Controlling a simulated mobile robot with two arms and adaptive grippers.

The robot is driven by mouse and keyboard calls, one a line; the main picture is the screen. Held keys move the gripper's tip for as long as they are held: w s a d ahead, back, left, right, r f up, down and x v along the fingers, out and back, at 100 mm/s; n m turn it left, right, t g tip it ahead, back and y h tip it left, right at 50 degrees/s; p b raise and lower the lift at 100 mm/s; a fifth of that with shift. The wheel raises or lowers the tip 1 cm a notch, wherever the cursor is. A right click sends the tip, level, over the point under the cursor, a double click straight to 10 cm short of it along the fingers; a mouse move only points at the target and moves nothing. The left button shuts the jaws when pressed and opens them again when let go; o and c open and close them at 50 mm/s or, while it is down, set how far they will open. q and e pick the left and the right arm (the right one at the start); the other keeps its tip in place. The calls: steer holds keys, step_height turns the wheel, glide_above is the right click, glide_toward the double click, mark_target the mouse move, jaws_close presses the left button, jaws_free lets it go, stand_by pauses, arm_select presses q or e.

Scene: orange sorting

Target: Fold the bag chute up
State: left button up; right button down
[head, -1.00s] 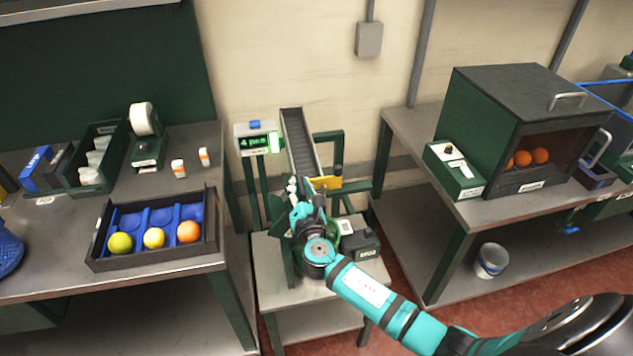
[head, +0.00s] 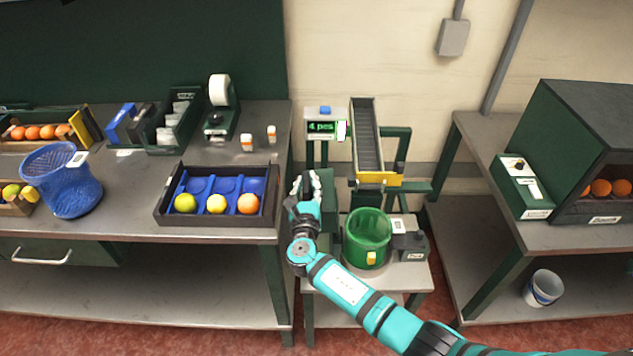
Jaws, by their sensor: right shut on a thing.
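My right gripper (head: 311,184) is at the left side of the weighing stand, left of the green round bin. It is shut on the edge of a dark green upright panel (head: 328,205), which looks like the bag chute. The gripper and wrist cover part of this panel, so its lower end and hinge cannot be made out. A grey ribbed ramp (head: 367,135) with a yellow lip (head: 372,178) slopes down above the bin. My left gripper is not in view.
The green bin (head: 367,240) stands on a low stand beside a small dark box (head: 409,245). A counter display (head: 321,127) reads "4 pcs". The fruit tray (head: 267,215) on the left bench is close to my gripper. The dark cabinet (head: 570,130) stands right.

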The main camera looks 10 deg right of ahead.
steer(key=shift+a+f, duration=0.3)
steer(key=shift+a, duration=0.05)
steer(key=shift+n, duration=0.3)
steer(key=c, duration=1.2)
jaws_free()
steer(key=shift+w+a, duration=0.1)
steer(key=shift+c, duration=0.2)
steer(key=v, duration=1.2)
